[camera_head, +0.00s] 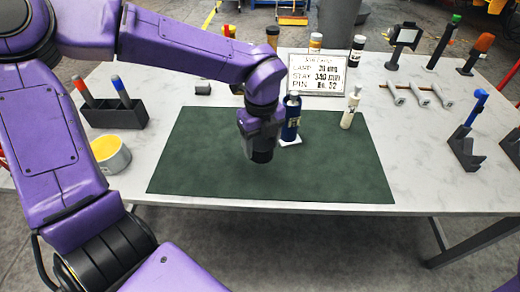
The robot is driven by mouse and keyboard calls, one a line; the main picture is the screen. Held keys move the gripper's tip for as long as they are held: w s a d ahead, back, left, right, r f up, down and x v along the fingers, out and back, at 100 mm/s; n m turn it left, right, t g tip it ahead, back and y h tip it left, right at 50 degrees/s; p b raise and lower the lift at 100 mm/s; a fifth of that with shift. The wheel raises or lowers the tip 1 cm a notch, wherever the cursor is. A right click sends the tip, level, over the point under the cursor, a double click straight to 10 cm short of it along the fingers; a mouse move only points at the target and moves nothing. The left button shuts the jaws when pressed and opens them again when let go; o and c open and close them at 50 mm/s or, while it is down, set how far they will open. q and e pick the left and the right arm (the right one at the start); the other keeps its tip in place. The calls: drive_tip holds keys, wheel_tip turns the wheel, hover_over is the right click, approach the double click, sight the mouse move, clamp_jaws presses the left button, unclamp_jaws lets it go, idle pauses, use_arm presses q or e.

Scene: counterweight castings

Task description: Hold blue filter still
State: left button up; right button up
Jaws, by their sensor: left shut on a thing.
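The blue filter (291,117) is a dark blue upright cylinder with a dark top. It stands at the back middle of the dark green mat (330,175), with a small white patch at its foot. My left gripper (279,124) is at the filter's left side and is shut on it. My wrist hides the fingers and part of the filter's left side, so the exact contact does not show. My right gripper is out of view.
A white bottle (351,108) stands right of the filter. A sign board (317,75) stands behind. A dark holder (112,112) and a yellow-filled tin (111,153) are at left. Silver parts (417,95) and a blue-handled tool stand (467,140) are at right. The mat's front is clear.

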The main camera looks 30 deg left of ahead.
use_arm(q)
drive_tip(key=s+d+r, duration=0.5)
drive_tip(key=s+d, duration=0.1)
drive_tip(key=s, duration=0.2)
drive_tip(key=shift+d+r, duration=0.2)
drive_tip(key=shift+d, duration=0.05)
